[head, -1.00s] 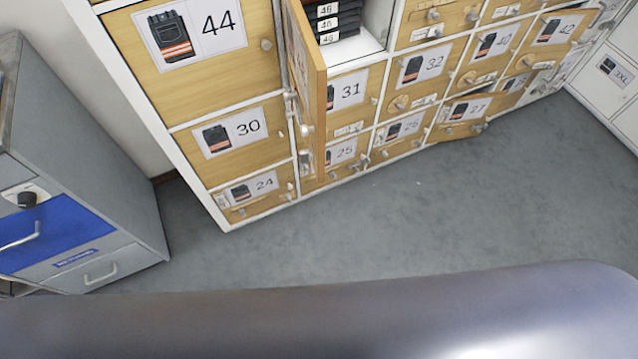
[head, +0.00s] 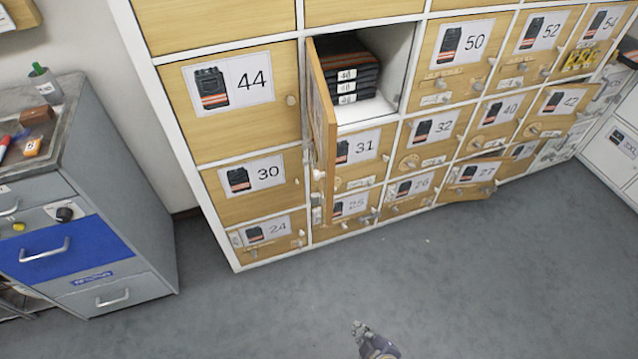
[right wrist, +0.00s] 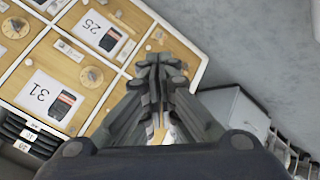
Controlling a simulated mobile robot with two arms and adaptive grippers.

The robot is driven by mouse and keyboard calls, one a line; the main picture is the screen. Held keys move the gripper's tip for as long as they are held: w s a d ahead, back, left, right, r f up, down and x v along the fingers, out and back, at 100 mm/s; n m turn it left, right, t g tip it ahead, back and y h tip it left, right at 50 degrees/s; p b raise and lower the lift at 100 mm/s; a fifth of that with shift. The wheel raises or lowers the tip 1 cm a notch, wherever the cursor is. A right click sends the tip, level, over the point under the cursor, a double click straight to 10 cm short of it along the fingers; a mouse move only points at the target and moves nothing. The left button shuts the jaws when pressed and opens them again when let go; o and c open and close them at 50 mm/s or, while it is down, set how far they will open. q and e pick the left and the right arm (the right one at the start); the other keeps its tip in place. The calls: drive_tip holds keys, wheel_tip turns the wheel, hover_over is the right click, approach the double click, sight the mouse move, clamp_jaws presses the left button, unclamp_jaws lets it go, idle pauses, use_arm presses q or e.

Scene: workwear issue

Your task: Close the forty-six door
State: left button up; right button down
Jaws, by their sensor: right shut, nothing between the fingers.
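The forty-six door (head: 326,140) is a wooden panel standing wide open, hinged on the left of its compartment and seen nearly edge-on. Its knob (head: 318,175) is near the lower edge. Inside the open compartment (head: 385,107) lies a stack of dark folded garments (head: 350,70) with labels reading 46. My right gripper (head: 358,327) shows at the bottom of the head view, over the floor and apart from the door. In the right wrist view its fingers (right wrist: 160,68) are closed together with nothing held. My left gripper is out of view.
Closed doors 44 (head: 240,95), 30 (head: 255,180) and 31 (head: 360,150) surround the compartment. Door 27 (head: 475,182) low on the right stands ajar. A grey drawer cabinet (head: 130,220) with a blue drawer is at left. The grey floor (head: 440,280) in front is clear.

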drive_tip(key=w+a+r+n+t+y+p, duration=0.1)
drive_tip(key=w+a+r+n+t+y, duration=0.2)
drive_tip(key=r, duration=1)
drive_tip(key=w+a+r+n+t+y+p, duration=0.1)
drive_tip(key=w+a+r+n+t, duration=0.25)
drive_tip(key=r, duration=1.05)
drive_tip(key=w+a+r+n+t+y+p, duration=0.15)
drive_tip(key=a+r+n, duration=0.3)
drive_tip(key=r, duration=0.85)
drive_tip(key=w+p, duration=0.2)
drive_tip(key=w, duration=0.8)
drive_tip(key=shift+r+g+p, duration=0.25)
drive_tip(key=shift+g+p, duration=0.05)
drive_tip(key=shift+p, duration=0.05)
drive_tip(key=shift+w+d+n, duration=0.1)
drive_tip(key=shift+n, duration=0.2)
